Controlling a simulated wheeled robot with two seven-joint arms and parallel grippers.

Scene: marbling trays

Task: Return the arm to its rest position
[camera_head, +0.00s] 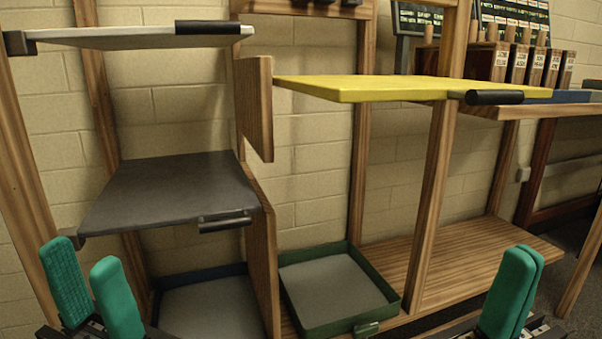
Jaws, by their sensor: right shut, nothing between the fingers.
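My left gripper (92,285) is at the lower left. Its two green fingers stand apart with nothing visible between them. My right gripper (511,290) is at the lower right. Its green fingers are together and hold nothing. Both grippers show at the bottom of the head view, in front of the wooden rack, and most of my arms is out of view.
The rack holds a pale board (140,42) at upper left, a dark grey board (170,190) below it and a yellow board (400,88) on the right. A green-rimmed tray (350,323) and a blue-rimmed tray (205,273) sit low. Wooden posts (440,180) stand between.

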